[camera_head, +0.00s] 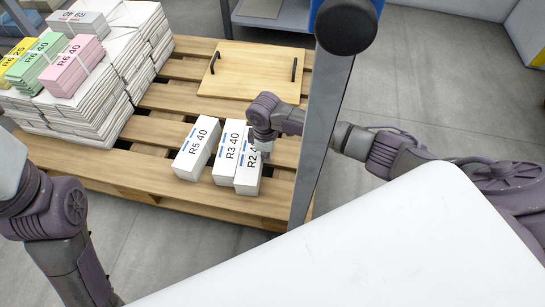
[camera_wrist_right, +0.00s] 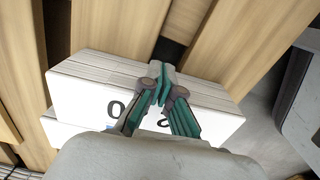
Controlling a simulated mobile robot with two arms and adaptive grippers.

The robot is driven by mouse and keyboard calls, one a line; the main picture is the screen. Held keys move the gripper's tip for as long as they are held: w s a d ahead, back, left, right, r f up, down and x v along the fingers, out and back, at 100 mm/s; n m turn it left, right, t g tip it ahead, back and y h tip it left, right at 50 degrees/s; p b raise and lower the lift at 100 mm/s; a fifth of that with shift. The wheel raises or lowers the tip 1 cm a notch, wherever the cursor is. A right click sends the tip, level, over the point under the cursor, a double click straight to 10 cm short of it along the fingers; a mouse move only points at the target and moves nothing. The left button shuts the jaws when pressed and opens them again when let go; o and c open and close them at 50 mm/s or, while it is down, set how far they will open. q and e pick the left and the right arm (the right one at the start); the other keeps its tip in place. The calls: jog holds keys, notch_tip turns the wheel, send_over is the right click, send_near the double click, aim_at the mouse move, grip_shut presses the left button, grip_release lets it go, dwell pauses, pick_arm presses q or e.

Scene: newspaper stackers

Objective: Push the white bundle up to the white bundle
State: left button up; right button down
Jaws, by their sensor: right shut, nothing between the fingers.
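Three white bundles lie side by side on the wooden pallet in the head view: R5 40 (camera_head: 197,148) at left, R3 40 (camera_head: 229,152) in the middle, and one reading R2 4 (camera_head: 248,177), partly covered, at right. A narrow gap separates R5 40 from R3 40 at the front; R3 40 and the right bundle look touching. My right gripper (camera_head: 262,147) is at the right bundle's far end. In the right wrist view, its shut, empty fingers (camera_wrist_right: 160,72) are over a white bundle (camera_wrist_right: 85,100); contact is unclear. My left gripper is out of view.
A wooden board with two black handles (camera_head: 249,72) lies behind the bundles on the pallet (camera_head: 150,180). Tall paper stacks (camera_head: 98,110) stand at left, topped by yellow, green and pink bundles. A metal post (camera_head: 322,140) rises just right of the bundles.

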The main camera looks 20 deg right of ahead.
notch_tip(320, 180, up, 11)
dwell(0.3)
jog(key=shift+s+f, duration=0.1)
jog(key=shift+f, duration=0.05)
